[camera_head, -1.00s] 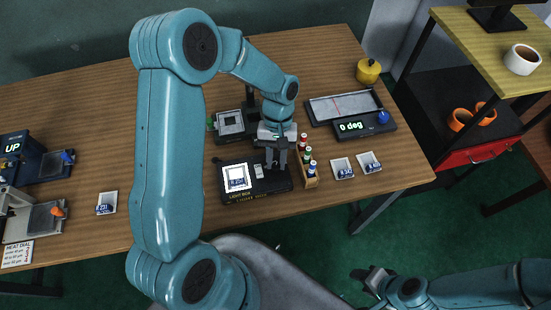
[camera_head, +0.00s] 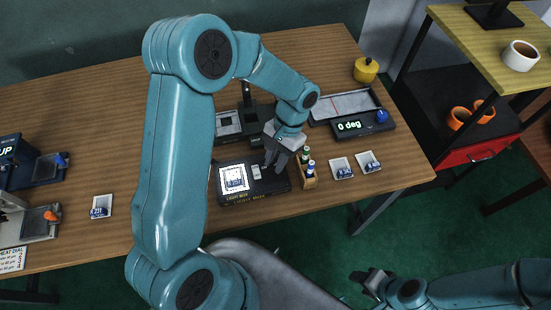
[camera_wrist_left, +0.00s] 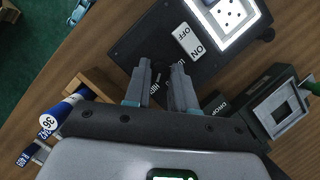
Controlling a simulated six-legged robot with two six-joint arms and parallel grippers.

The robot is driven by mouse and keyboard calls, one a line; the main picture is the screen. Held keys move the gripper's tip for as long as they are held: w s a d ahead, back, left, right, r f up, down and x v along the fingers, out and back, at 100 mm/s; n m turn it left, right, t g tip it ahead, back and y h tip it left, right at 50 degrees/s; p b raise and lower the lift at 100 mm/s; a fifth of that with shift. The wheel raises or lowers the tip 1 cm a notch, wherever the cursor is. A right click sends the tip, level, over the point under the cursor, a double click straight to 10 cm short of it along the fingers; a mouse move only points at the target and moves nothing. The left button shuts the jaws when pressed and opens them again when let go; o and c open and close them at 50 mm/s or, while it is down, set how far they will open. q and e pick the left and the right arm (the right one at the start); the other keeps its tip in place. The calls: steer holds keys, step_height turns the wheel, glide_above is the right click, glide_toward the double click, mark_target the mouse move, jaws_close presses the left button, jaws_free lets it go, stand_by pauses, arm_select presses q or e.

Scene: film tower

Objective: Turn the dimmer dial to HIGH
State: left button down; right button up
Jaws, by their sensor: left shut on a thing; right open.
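The light box (camera_head: 226,201) is a black unit on the wooden table with a bright white panel (camera_head: 233,178) at its left. The wrist view shows its white ON/OFF switch (camera_wrist_left: 188,41) and partly covered lettering, apparently HI, between my fingers. My left gripper (camera_head: 271,165) reaches down to the right part of the light box; in the wrist view its two fingers (camera_wrist_left: 162,72) are close together over that lettering. It is shut on the dimmer dial, which the fingers and wrist mostly hide. The dial's setting cannot be read. My right gripper (camera_head: 368,280) is open, low and away from the table.
A wooden rack (camera_head: 308,182) with small bottles stands close to the right of my left gripper. Two small white trays (camera_head: 342,169) lie further right. A device reading 0 deg (camera_head: 350,126) is behind them. Another device (camera_head: 229,124) stands behind the light box.

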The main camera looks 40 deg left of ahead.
stand_by(0.4)
arm_select(q)
steer(key=c, duration=0.9)
jaws_free()
steer(key=shift+c, duration=0.2)
steer(key=v, duration=1.6)
steer(key=shift+s+d+r, duration=0.1)
steer(key=shift+s, duration=0.05)
